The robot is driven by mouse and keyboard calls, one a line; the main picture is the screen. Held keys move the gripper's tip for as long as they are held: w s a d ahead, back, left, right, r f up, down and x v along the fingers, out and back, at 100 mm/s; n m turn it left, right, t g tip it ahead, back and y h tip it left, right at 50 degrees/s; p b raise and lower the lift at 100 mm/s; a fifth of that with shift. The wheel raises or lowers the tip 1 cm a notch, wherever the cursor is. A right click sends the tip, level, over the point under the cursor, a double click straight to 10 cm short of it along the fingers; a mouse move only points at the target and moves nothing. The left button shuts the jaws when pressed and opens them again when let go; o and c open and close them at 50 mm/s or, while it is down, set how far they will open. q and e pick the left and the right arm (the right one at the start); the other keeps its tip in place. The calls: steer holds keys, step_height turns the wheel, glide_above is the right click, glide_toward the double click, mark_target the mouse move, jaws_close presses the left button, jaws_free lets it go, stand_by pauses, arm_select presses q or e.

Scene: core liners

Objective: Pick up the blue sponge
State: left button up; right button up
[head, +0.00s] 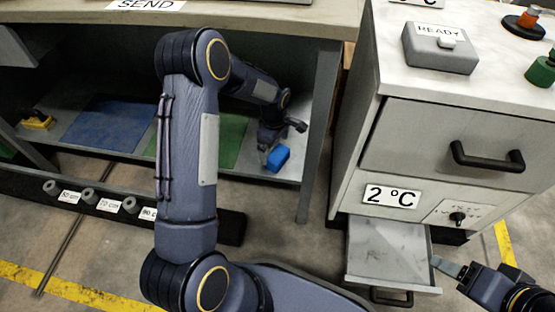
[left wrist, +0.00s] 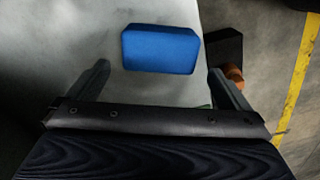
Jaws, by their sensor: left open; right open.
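The blue sponge (head: 278,158) lies on the lower shelf of the bench, near its right end. In the left wrist view the sponge (left wrist: 161,49) sits just beyond the fingertips, roughly midway between them and not held. My left gripper (head: 268,150) is open and reaches in over the shelf beside the sponge; it also shows in the left wrist view (left wrist: 158,80). My right gripper (head: 452,273) is at the lower right by the open drawer. Its fingers are only partly visible, and I see nothing held in it.
The shelf (head: 63,118) holds a blue mat (head: 108,124), a green mat (head: 228,142) and a yellow item (head: 38,121). A side panel (head: 318,130) bounds it at right. A drawer (head: 385,250) stands open below the 2 °C cabinet (head: 450,130). My left arm hides part of the shelf.

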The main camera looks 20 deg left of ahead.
mark_target(275, 153)
arm_select(q)
steer(key=f+b, duration=0.2)
steer(key=f, duration=0.1)
steer(key=f+b, duration=0.1)
steer(key=f, duration=0.1)
steer(key=shift+d, duration=0.3)
steer(key=c, duration=1)
steer(key=shift+r, duration=0.1)
steer(key=shift+a+r+p, duration=0.2)
steer(key=shift+r+p, duration=0.6)
steer(key=shift+p, duration=0.15)
step_height(275, 153, up, 6)
steer(key=p, duration=0.3)
steer(key=s+a+p, duration=0.2)
steer(key=a, duration=0.7)
steer(key=s+a+p, duration=0.2)
steer(key=s+a, duration=0.1)
steer(key=a, duration=0.7)
steer(key=shift+f, duration=0.35)
